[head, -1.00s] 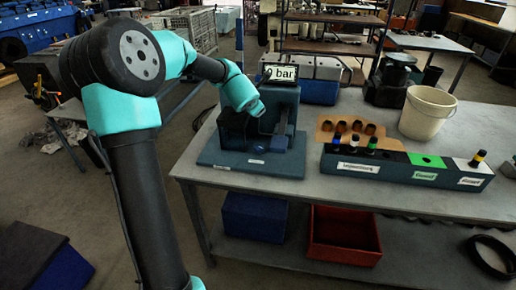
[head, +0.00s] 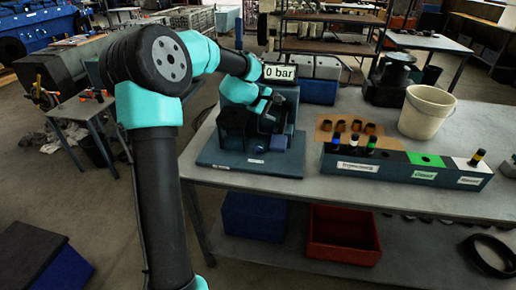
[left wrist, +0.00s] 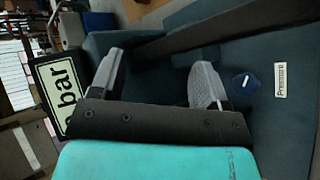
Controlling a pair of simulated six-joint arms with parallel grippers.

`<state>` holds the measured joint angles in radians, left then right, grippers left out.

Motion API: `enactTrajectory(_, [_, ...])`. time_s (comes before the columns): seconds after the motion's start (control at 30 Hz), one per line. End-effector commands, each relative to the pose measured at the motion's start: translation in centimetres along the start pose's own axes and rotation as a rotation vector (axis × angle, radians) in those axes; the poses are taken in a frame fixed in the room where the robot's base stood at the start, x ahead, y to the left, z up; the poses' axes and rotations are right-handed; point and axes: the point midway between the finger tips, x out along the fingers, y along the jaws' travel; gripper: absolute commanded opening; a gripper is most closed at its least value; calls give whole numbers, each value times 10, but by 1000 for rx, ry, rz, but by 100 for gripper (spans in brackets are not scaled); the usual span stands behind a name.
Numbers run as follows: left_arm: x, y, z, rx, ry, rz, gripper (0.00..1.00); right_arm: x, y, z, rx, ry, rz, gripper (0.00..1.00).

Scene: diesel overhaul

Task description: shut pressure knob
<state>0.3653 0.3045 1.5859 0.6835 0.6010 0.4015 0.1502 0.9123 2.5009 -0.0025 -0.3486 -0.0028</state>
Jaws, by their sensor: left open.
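The pressure knob (left wrist: 245,83) is a small dark blue round knob with a white mark. In the left wrist view it sits on the blue test stand beside a label reading Pressure. My left gripper (left wrist: 160,60) is open, with nothing between its two grey fingers; the knob lies just to the right of the right finger, apart as far as I can tell. A display (head: 279,72) on the stand reads 0 bar. My right gripper is not in view.
A long labelled rack (head: 405,170) holding several dark cylindrical parts stands to the right on the table. Behind it are a brown mat (head: 322,135) with several small parts and a white bucket (head: 427,111).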

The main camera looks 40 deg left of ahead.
Motion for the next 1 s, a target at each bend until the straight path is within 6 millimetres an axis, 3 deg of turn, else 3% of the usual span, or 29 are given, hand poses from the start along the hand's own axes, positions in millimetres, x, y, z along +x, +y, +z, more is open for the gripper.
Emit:
enactTrajectory(0.23, [0,-20,2,203,-93,-238,69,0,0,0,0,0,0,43])
enactTrajectory(0.5, [-16,-39,-12,425,-141,-582,69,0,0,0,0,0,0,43])
enactTrajectory(0.8, [-42,-40,-34,576,-106,-900,69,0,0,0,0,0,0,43])
enactTrajectory(1.0, [-47,-39,-38,594,-96,-943,69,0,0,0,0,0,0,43])
